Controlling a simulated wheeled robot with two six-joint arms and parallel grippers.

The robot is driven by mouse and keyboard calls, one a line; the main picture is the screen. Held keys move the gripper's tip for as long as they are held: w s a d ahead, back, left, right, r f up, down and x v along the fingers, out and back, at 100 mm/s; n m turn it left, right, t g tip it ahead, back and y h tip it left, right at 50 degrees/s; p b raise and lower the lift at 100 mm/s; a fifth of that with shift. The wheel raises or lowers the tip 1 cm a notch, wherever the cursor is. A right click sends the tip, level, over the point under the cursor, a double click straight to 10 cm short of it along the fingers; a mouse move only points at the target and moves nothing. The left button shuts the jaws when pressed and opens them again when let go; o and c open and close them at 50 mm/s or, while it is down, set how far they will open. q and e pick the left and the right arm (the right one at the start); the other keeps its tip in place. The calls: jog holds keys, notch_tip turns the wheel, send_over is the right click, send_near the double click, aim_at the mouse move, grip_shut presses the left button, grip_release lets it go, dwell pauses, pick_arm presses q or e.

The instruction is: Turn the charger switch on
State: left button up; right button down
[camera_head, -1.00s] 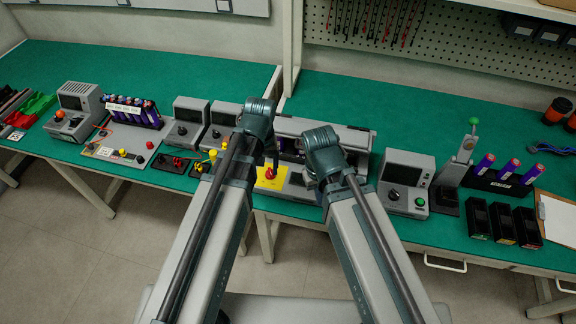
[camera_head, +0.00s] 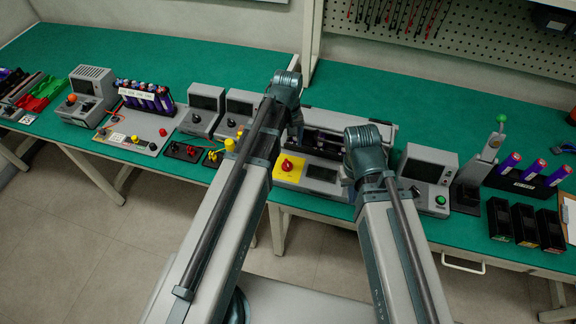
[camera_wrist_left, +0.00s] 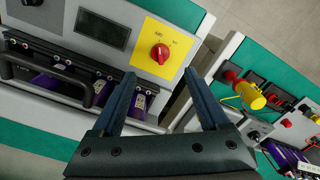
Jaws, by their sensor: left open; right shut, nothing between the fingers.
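The charger switch is a red rotary knob (camera_head: 287,165) on a yellow plate at the left front of the grey charger (camera_head: 318,188). In the left wrist view the red knob (camera_wrist_left: 160,53) shows just beyond the fingertips, between their lines. Its small labels are too blurred to read. My left gripper (camera_wrist_left: 160,77) is open and empty, with a finger on each side of the knob's line and apart from it. In the head view the left gripper (camera_head: 298,128) hangs above and behind the knob. My right gripper (camera_head: 347,180) is shut and empty by the charger's right end, mostly hidden by its wrist.
The charger's dark display (camera_wrist_left: 102,30) and a bay with a black handle and purple cells (camera_wrist_left: 105,93) lie beside the knob. Yellow and red plugs (camera_head: 229,145) stand left of the charger. A grey meter box (camera_head: 428,178) with a green button stands right of it.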

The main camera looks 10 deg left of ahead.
aim_at(286, 164)
pick_arm(q)
notch_tip(286, 164, down, 12)
jog(key=b, duration=1)
jog(key=shift+r+b, duration=0.2)
jog(key=shift+b, duration=0.1)
jog(key=shift+r, duration=0.1)
grip_shut()
jog(key=m, duration=0.5)
jog(key=shift+a+m, duration=0.2)
jog(key=shift+m, duration=0.2)
jog(key=m, duration=0.6)
jog(key=shift+a, duration=0.2)
